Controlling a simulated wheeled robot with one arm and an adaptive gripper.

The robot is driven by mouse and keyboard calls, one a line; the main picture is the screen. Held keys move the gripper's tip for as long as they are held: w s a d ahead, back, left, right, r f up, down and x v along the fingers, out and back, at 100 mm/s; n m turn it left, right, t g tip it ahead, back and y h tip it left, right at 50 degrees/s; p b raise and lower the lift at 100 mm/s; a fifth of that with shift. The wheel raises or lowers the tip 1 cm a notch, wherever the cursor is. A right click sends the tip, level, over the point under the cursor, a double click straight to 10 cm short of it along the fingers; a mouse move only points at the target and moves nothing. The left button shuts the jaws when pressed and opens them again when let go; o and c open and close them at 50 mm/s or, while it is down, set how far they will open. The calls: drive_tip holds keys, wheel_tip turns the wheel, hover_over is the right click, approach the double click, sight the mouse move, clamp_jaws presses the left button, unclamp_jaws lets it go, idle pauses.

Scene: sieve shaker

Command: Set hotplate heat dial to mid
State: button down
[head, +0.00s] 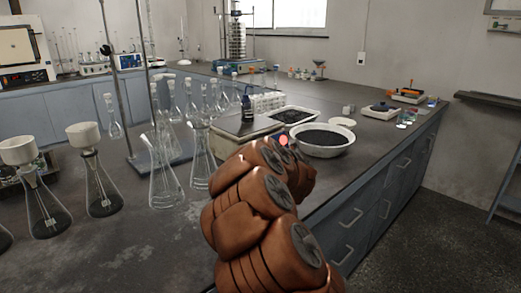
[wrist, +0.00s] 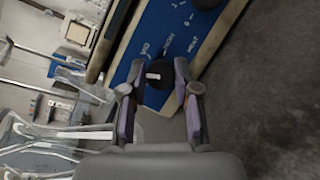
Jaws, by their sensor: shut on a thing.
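In the wrist view, the hotplate's blue front panel (wrist: 150,45) carries white lettering, too small and slanted to read surely. A round black dial (wrist: 160,84) with a short white pointer mark sits at the panel's lower part. My gripper (wrist: 160,92) has one finger on either side of this dial and is shut on it. The pointer lies roughly sideways in the picture; I cannot tell which label it faces. In the head view, my brown arm hides the gripper and the dial.
A second black knob (wrist: 205,3) shows at the panel's top edge. In the head view, glass flasks (head: 165,180) stand left of my arm. A white bowl of dark grains (head: 322,152) sits just beyond it. Blue drawers (head: 385,205) face open floor at right.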

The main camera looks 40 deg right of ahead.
drive_tip(key=m+p, duration=0.2)
drive_tip(key=r+m+g+p, duration=0.1)
drive_tip(key=m+p, duration=0.1)
drive_tip(key=p, duration=0.1)
drive_tip(key=m+g+p, duration=0.1)
drive_tip(key=m+p, duration=0.2)
drive_tip(key=p, duration=0.2)
drive_tip(key=shift+g, duration=0.3)
drive_tip(key=m+p, duration=0.2)
drive_tip(key=p, duration=0.1)
drive_tip(key=shift+f+g, duration=0.2)
drive_tip(key=shift+g, duration=0.2)
drive_tip(key=shift+d+f+p, duration=0.1)
drive_tip(key=shift+p, duration=0.4)
drive_tip(key=c, duration=0.9)
unclamp_jaws()
drive_tip(key=shift+o, duration=0.2)
drive_tip(key=v, duration=1.2)
